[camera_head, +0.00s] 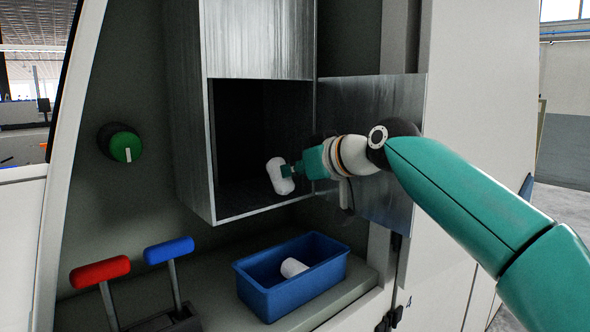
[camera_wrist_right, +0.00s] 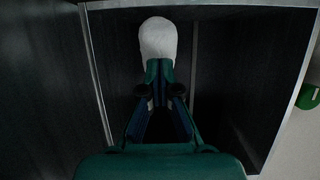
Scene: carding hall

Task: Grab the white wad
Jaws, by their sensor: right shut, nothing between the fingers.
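A white wad (camera_head: 279,175) shows at the mouth of the dark open metal compartment (camera_head: 211,150), right at the tips of my right gripper (camera_head: 292,171). In the right wrist view the wad (camera_wrist_right: 158,38) lies just beyond the fingertips (camera_wrist_right: 159,75), which look closed together. The right gripper is shut with nothing between its fingers; whether the tips touch the wad I cannot tell. A second white wad (camera_head: 293,267) lies in a blue bin (camera_head: 330,276) on the ledge below. My left gripper is not in view.
An open metal door (camera_head: 373,100) stands right of the compartment, behind my right arm. A red-handled lever (camera_head: 100,271) and a blue-handled lever (camera_head: 168,250) stand left of the bin. A green knob (camera_head: 121,143) is on the panel at left.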

